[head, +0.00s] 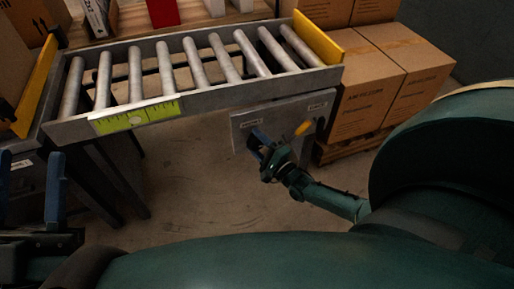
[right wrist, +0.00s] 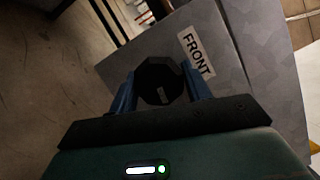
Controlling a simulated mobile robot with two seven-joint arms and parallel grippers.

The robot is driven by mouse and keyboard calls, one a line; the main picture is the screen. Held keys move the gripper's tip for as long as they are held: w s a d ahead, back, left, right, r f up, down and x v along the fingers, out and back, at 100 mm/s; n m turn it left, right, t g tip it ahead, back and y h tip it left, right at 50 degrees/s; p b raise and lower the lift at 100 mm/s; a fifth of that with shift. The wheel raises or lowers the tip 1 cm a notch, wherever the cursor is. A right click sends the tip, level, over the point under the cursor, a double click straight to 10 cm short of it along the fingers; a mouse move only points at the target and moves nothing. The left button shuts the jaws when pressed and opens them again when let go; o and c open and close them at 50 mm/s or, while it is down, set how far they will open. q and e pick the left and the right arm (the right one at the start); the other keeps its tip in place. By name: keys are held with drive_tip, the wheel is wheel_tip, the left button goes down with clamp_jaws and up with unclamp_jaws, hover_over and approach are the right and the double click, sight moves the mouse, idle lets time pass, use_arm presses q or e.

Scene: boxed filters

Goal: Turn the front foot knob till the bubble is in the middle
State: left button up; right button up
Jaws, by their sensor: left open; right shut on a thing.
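The front foot knob (right wrist: 160,80) is a dark, many-sided knob with a pale mark on its face. It sits beside a white label reading FRONT (right wrist: 196,55) on a grey metal panel. My right gripper (right wrist: 162,92) has its blue fingers on both sides of the knob and is shut on it. In the head view my right gripper (head: 262,145) is at the left part of the grey panel (head: 290,112), hiding the knob. A yellow-green level strip (head: 137,115) is on the conveyor's front rail; I cannot make out a bubble. My left gripper (head: 36,190) is open and empty at the left edge.
A roller conveyor (head: 200,100) with yellow end plates stands across the back. An orange-yellow handle (head: 302,128) is on the panel, right of my right gripper. Cardboard boxes (head: 365,95) stand on a pallet at the right. The floor below the conveyor is clear.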

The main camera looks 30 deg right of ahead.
drive_tip(key=m+b, duration=0.1)
drive_tip(key=m, duration=0.1)
drive_tip(key=shift+f+m+t, duration=0.1)
drive_tip(key=shift+m+t, duration=0.3)
use_arm(q)
drive_tip(key=shift+s+a+r+m+h, duration=0.1)
drive_tip(key=shift+s+r+m+h, duration=0.1)
drive_tip(key=shift+r+m+h, duration=0.55)
drive_tip(key=shift+s+r+m+h, duration=0.15)
drive_tip(key=shift+r+m+h, duration=0.3)
drive_tip(key=shift+m+h, duration=0.45)
use_arm(e)
drive_tip(key=shift+w+m+t+h, duration=0.1)
drive_tip(key=shift+m+t+h, duration=0.45)
drive_tip(key=shift+m, duration=0.85)
use_arm(q)
drive_tip(key=shift+g, duration=0.3)
use_arm(e)
drive_tip(key=o, duration=1)
drive_tip(key=shift+h, duration=0.25)
drive_tip(key=shift+c, duration=0.2)
